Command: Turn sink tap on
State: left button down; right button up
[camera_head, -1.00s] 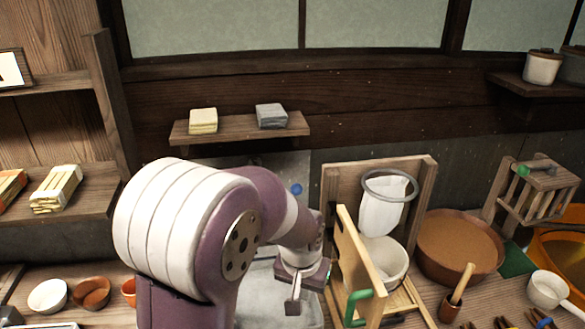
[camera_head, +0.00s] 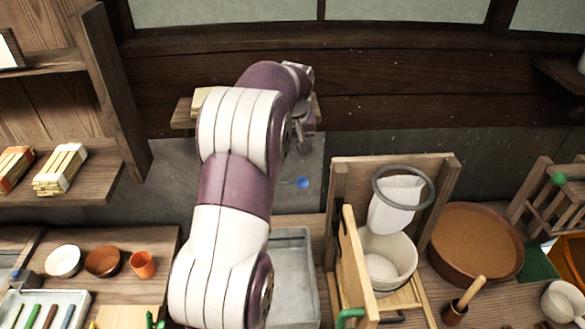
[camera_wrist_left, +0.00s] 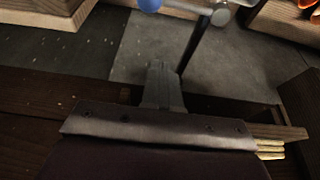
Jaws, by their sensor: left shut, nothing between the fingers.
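The sink tap's blue knob (camera_head: 303,182) shows against the grey wall panel, just right of my left arm. The rest of the tap is mostly hidden behind that arm in the head view. The grey metal sink basin (camera_head: 291,268) lies below, partly covered by the arm. My left gripper (camera_head: 302,140) is raised in front of the small wall shelf, above the blue knob, apart from it. In the left wrist view the fingers (camera_wrist_left: 161,84) are shut and empty. The blue knob (camera_wrist_left: 150,4) and a grey metal tap part (camera_wrist_left: 221,14) are at the top edge there.
A wooden stand (camera_head: 390,165) with a ringed white cloth bag (camera_head: 396,205) stands right of the sink, over a white bucket (camera_head: 386,263). A brown tub (camera_head: 475,243) is farther right. Small bowls (camera_head: 103,261) sit on the left counter. The wall shelf (camera_head: 182,113) is close behind my gripper.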

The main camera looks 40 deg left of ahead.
aim_at(284, 183)
pick_arm(q)
notch_tip(284, 183, down, 8)
jog(key=s+d+p, duration=0.1)
jog(key=p, duration=0.4)
jog(key=shift+s, duration=0.25)
jog(key=shift+w+a, duration=0.1)
